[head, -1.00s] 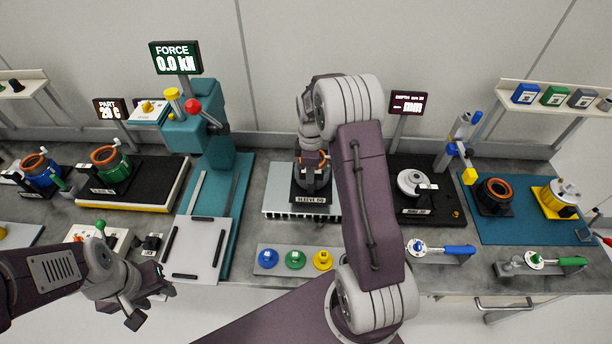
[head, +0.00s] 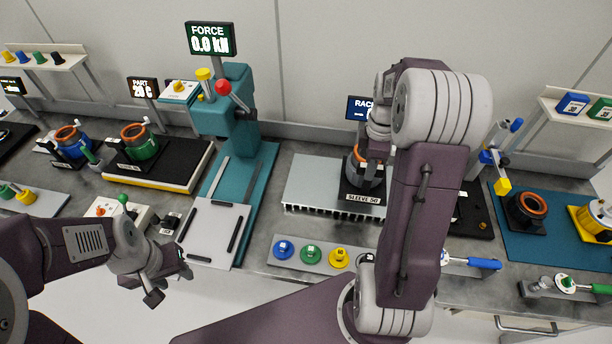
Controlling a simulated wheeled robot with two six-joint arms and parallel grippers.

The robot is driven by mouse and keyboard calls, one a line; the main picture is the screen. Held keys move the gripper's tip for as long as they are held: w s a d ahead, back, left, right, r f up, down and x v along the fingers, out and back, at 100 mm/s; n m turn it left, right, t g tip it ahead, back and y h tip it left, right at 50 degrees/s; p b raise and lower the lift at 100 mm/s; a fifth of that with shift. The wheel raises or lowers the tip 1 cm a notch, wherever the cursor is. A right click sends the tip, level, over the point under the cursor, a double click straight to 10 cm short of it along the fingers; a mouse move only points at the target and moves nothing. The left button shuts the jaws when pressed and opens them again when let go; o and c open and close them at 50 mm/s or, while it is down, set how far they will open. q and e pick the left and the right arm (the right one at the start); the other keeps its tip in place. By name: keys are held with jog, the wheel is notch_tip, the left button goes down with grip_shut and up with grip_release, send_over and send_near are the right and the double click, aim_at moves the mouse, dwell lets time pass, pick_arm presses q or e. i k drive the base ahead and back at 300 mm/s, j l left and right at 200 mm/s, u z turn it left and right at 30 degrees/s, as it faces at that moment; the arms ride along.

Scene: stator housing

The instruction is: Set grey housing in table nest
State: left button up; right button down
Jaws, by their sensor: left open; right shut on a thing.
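The grey housing (head: 353,171), with an orange ring inside, stands on a black block marked "SLEEVE 50" (head: 362,200) on the grey rack plate. My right gripper (head: 376,152) is over it and shut on it; my own arm hides the finger contact and the housing's right side. My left gripper (head: 169,284) is open and empty in front of the table edge, left of centre. A pale plate with black strips (head: 213,222) lies before the teal press. I cannot tell which fixture is the table nest.
Blue (head: 67,140) and green (head: 139,146) housings stand at left. The teal press (head: 240,112) rises behind the strip plate. A row of blue, green and yellow pieces (head: 311,255) lies at the front. A black housing (head: 526,210) stands on the blue mat at right.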

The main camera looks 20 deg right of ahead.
aim_at(212, 231)
jog(key=i+j+z, duration=0.2)
jog(key=j+z, duration=0.2)
jog(key=j, duration=0.6)
jog(key=j+z, duration=0.4)
jog(key=j, duration=0.6)
jog(key=j+z, duration=0.4)
jog(key=j, duration=0.6)
